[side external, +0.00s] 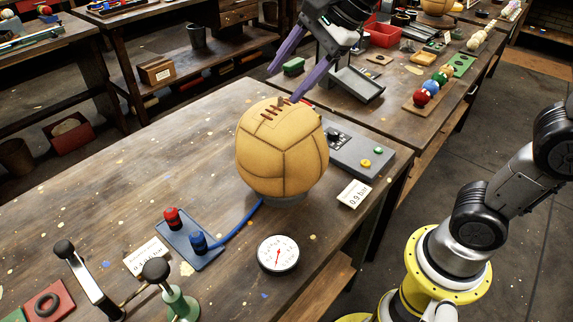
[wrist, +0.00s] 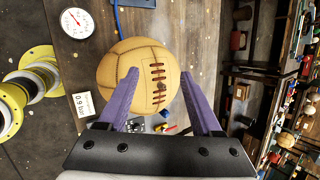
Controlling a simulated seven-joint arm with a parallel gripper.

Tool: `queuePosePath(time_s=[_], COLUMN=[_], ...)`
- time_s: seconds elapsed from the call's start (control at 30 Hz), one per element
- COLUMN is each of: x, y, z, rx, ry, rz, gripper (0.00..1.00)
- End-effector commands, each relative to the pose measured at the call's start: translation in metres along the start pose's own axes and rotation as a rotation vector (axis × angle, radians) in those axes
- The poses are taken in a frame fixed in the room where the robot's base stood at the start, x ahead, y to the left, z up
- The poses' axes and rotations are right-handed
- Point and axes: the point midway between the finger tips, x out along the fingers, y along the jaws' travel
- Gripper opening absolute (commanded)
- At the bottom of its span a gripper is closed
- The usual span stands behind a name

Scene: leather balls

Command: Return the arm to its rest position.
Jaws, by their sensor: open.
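My gripper (side external: 291,75) has two purple fingers and is open. It hangs above and behind the tan leather ball (side external: 282,155) in the side view, with one fingertip overlapping the ball's top near the lacing. In the wrist view my gripper (wrist: 164,85) has its fingers spread, with the ball (wrist: 122,58) and its dark lacing showing between and beyond them. Nothing is held between the fingers. I cannot tell whether a finger touches the ball. The ball rests on a low round stand on the wooden bench (side external: 90,190).
A pressure gauge (side external: 278,254), a blue valve plate (side external: 190,247) with red and blue knobs, and a grey control box (side external: 350,155) surround the ball. Levers (side external: 90,280) stand at the front left. A second bench behind holds beads (side external: 433,86) and a red bin (side external: 384,35).

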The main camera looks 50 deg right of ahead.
Motion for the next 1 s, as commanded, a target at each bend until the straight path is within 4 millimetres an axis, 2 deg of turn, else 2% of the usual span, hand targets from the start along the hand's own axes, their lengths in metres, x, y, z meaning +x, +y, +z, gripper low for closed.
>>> queuePosePath(time_s=[0.03,0.1,0.2,0.37,0.53,0.63,0.73,0.83,1.0], x=[-0.015,-0.030,-0.045,-0.051,-0.042,-0.034,-0.032,-0.032,-0.032], y=[0.016,0.039,0.075,0.130,0.175,0.190,0.194,0.194,0.193], z=[-0.012,-0.027,-0.049,-0.077,-0.099,-0.107,-0.110,-0.110,-0.110], rx=[-0.083,-0.226,-0.457,-0.835,-1.236,-1.432,-1.577,-1.661,-1.701], ry=[0.021,0.055,0.110,0.186,0.217,0.200,0.189,0.184,0.180], rz=[-0.022,-0.039,-0.044,-0.001,0.104,0.175,0.212,0.223,0.227], gripper=[0.66,0.66,0.66,0.66,0.66,0.66,0.66,0.66,0.66])
